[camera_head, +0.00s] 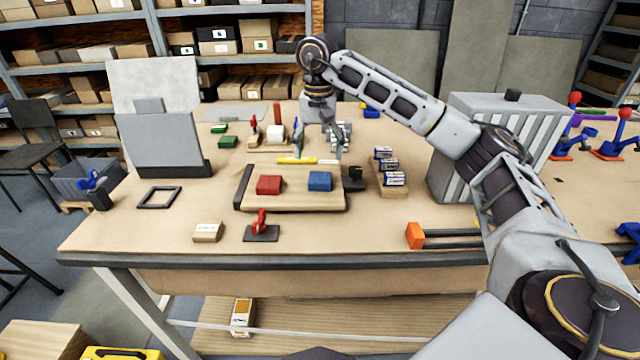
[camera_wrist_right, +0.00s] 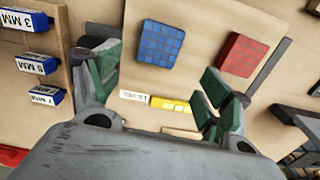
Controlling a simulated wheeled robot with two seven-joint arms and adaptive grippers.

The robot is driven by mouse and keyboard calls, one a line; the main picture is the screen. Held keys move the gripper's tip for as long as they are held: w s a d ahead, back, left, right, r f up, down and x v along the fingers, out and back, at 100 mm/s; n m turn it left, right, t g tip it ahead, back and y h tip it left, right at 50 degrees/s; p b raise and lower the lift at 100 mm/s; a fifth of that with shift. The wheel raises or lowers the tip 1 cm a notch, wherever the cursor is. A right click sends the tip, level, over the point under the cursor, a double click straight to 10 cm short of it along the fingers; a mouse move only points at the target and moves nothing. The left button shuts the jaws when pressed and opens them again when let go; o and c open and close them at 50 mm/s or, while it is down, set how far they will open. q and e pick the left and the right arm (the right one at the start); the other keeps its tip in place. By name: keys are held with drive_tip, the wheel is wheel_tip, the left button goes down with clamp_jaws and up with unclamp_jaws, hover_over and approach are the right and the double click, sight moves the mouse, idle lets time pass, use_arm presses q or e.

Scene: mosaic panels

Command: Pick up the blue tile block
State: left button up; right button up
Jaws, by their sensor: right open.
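The blue tile block (camera_head: 320,181) lies flat on the right part of a wooden board (camera_head: 295,202) on the workbench. It also shows in the right wrist view (camera_wrist_right: 160,43), with a square grid on its top. My right gripper (camera_head: 317,150) is above the bench, behind the blue block in the head view. Its green-padded fingers (camera_wrist_right: 160,68) are spread apart with nothing between them, and the blue block lies just beyond the fingertips in the wrist view. My left gripper is not in view.
A red tile block (camera_head: 269,185) lies left of the blue one. A yellow strip (camera_head: 290,160) lies at the board's back. A small black part (camera_head: 354,174) and a rack of blue-and-white boxes (camera_head: 394,179) stand right. A red-handled clamp (camera_head: 262,225) sits in front.

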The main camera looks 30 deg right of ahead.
sight(320, 175)
drive_tip(key=shift+f, duration=0.85)
drive_tip(key=shift+s+f, duration=0.15)
drive_tip(key=shift+f, duration=0.7)
drive_tip(key=shift+s+d+f, duration=0.1)
drive_tip(key=shift+f, duration=1.65)
drive_tip(key=c, duration=1.2)
drive_tip(key=shift+r, duration=0.1)
